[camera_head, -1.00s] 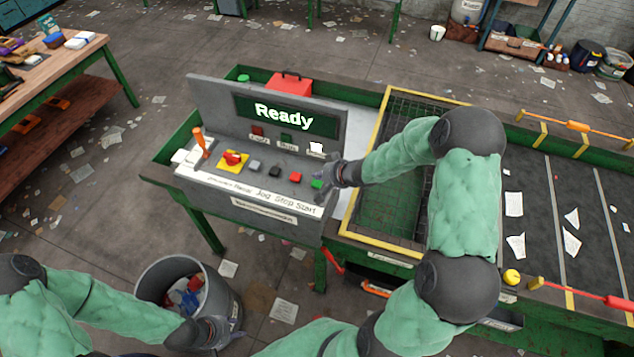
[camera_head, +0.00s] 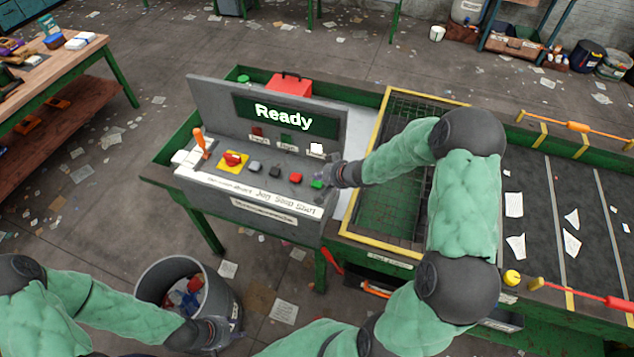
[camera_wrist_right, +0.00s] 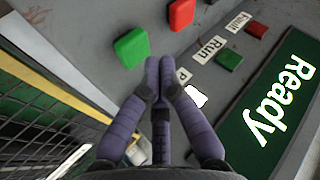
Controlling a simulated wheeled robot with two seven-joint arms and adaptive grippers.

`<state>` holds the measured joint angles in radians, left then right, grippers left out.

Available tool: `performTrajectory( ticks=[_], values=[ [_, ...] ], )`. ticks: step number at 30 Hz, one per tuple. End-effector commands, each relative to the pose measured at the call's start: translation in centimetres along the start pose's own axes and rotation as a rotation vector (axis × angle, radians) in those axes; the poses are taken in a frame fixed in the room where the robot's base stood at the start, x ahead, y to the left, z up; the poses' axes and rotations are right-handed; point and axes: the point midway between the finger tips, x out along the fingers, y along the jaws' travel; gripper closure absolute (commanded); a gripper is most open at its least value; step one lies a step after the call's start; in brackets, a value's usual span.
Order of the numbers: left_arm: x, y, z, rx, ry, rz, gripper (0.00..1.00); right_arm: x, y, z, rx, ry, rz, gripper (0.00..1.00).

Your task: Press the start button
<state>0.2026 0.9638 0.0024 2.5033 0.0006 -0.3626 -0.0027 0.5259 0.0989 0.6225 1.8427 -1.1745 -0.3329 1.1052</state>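The green start button (camera_head: 317,184) is at the right end of the row on the grey control panel (camera_head: 215,188). It also shows as a green block in the right wrist view (camera_wrist_right: 131,47). My right gripper (camera_head: 333,178) is just right of the button, over the panel's right edge. In the right wrist view its fingertips (camera_wrist_right: 167,66) are together with nothing between them, beside and below the button; contact cannot be told. The display (camera_head: 285,116) reads "Ready". My left gripper (camera_head: 222,330) is by the grey bin (camera_head: 160,272); its fingers are too small to judge.
A red button (camera_head: 295,178), a black one, a grey one and a red knob (camera_head: 232,159) line the panel left of the green button. An orange-handled lever (camera_head: 199,138) stands at its left. A yellow-framed mesh guard (camera_head: 392,225) is to the right.

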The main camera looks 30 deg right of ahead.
Motion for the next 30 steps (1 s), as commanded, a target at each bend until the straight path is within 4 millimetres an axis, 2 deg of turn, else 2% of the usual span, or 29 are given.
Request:
performTrajectory(
  ticks=[30],
  values=[
    [0.3, -0.11, -0.01, 0.0, 0.0, 0.0, 0.6, 0.78, 0.58, 0.59, 0.0, 0.0, 0.0, 1.0]
  ],
)
